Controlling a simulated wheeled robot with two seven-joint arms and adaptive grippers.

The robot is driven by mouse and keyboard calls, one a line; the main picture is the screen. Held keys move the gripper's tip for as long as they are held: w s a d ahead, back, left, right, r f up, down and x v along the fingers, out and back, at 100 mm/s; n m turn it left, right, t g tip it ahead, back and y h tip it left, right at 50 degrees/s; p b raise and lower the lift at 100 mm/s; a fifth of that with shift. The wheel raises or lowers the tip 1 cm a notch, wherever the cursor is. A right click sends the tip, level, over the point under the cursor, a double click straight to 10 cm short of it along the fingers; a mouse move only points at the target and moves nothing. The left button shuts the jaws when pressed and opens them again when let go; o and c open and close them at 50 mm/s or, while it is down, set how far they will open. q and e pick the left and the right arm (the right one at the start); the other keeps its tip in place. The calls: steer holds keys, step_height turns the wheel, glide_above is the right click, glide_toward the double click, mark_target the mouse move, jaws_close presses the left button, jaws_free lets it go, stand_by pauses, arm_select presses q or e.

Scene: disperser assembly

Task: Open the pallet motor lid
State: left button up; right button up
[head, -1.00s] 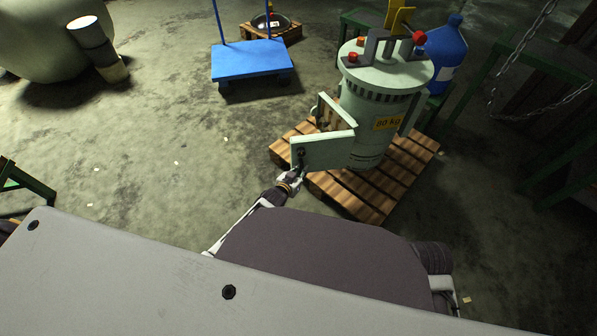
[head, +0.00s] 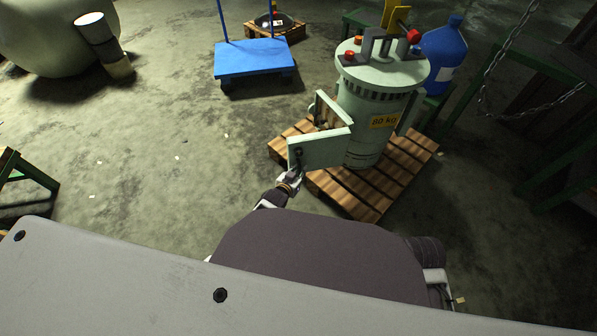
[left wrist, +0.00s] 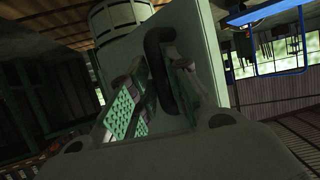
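The pallet motor (head: 362,120) is a pale green upright cylinder with a yellow weight label, standing on a wooden pallet. Its lid (head: 322,150), a flat pale green panel, stands swung out from the motor's left side. My left gripper (head: 291,177) is at the lid's lower left, by its outer edge. In the left wrist view the lid (left wrist: 205,40) fills the middle. A black curved handle (left wrist: 157,60) on it passes between the fingers of my left gripper (left wrist: 160,95), which look closed around it. My right gripper is out of view.
The wooden pallet (head: 400,165) extends right and forward of the motor. A blue trolley (head: 253,58) stands behind at left, and a blue canister (head: 443,55) behind at right. The floor left of the lid is clear. A green stand (head: 30,175) is at far left.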

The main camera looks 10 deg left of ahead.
arm_select(q)
steer(key=o, duration=0.3)
steer(key=shift+w+d+r, duration=0.35)
steer(key=shift+d+r, duration=0.1)
steer(key=shift+d, duration=0.1)
steer(key=shift+o, duration=0.2)
steer(key=shift+s+a+f, duration=0.1)
steer(key=shift+s+a, duration=0.05)
steer(key=shift+a, duration=0.15)
steer(key=v, duration=1.2)
steer(key=shift+f, duration=0.35)
steer(key=shift+s, duration=0.1)
steer(key=shift+c, duration=0.3)
